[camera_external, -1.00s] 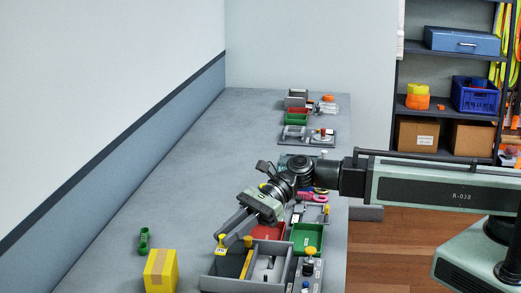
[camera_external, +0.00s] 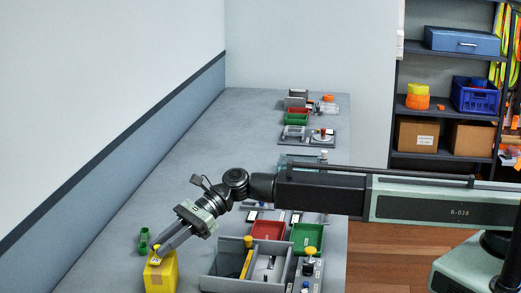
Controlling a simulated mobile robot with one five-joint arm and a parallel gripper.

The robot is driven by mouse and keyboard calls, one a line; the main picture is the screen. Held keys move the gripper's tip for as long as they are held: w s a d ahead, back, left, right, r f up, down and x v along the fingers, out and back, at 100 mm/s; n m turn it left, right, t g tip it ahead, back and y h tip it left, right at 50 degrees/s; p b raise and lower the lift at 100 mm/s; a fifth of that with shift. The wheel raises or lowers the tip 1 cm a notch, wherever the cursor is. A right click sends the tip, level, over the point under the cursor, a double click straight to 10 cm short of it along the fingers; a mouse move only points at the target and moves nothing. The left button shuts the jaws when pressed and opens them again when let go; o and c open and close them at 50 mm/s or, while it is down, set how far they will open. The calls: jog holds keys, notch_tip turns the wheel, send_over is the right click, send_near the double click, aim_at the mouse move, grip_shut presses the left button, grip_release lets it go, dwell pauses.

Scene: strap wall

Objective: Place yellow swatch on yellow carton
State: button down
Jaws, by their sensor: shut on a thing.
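The yellow carton (camera_external: 161,277) stands on the bench at the lower left. My gripper (camera_external: 157,254) points down and left over the carton's top. It is shut on the small yellow swatch (camera_external: 155,261), which shows at the fingertips against the carton. The swatch blends with the carton's colour, so I cannot tell whether it touches the top or hangs just above it.
A green cylindrical piece (camera_external: 144,240) stands close behind the carton. A grey divided bin (camera_external: 222,270) is to the right, with red (camera_external: 268,231) and green (camera_external: 307,238) trays behind it. The bench left of the carton is clear.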

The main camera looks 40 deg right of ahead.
jog(key=shift+f, duration=0.8)
jog(key=shift+r, duration=0.25)
jog(key=c, duration=1.8)
grip_release()
jog(key=shift+f, duration=0.2)
jog(key=o, duration=0.4)
jog(key=shift+o, duration=0.2)
jog(key=shift+r, duration=0.1)
jog(key=shift+r, duration=0.2)
jog(key=p+v, duration=0.4)
jog(key=v, duration=0.8)
jog(key=shift+p, duration=0.35)
